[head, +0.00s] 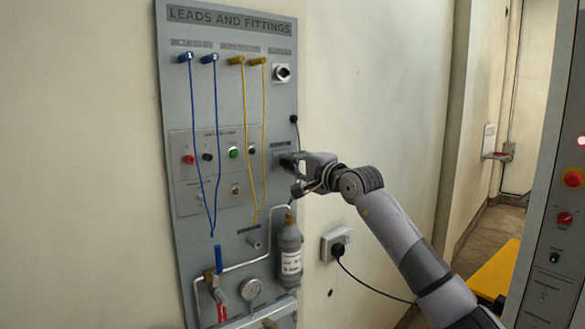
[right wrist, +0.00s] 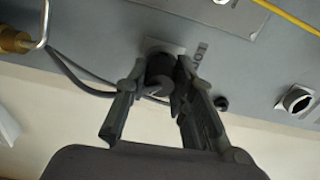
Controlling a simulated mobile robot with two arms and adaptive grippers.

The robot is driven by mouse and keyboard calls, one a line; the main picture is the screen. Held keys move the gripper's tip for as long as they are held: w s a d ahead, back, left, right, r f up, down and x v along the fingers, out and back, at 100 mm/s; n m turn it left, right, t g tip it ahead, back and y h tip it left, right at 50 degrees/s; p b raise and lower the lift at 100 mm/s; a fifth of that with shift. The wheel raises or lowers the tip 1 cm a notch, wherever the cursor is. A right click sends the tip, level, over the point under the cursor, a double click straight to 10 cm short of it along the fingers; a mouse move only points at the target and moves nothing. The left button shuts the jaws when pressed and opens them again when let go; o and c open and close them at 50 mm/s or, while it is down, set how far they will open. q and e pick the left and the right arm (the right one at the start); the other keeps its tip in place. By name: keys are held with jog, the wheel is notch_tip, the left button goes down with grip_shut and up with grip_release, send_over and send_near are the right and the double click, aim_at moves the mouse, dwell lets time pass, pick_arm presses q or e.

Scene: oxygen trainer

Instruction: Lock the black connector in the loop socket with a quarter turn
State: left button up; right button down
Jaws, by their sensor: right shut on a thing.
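My right gripper (head: 293,168) reaches in from the right to the right edge of the grey panel. In the right wrist view its two fingers (right wrist: 158,92) stand on either side of the black connector (right wrist: 160,72) and are shut on it. The connector is at the loop socket's light plate (right wrist: 165,46), with its round end towards the camera. The socket opening is hidden behind it, so I cannot tell how deep it sits or how it is turned. In the head view the socket plate (head: 281,158) shows just left of the gripper. My left gripper is not in view.
The panel (head: 230,118) carries blue leads (head: 193,130) and yellow leads (head: 245,120) left of the gripper. A grey bottle (head: 290,250) and a gauge (head: 251,289) are below. A dark cable (right wrist: 75,72) runs beside the fingers.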

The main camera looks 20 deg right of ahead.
jog(key=shift+m, duration=0.5)
jog(key=shift+m, duration=0.6)
jog(key=shift+m+b, duration=0.4)
jog(key=shift+m, duration=0.7)
jog(key=shift+m, duration=1.7)
jog(key=shift+b, duration=0.3)
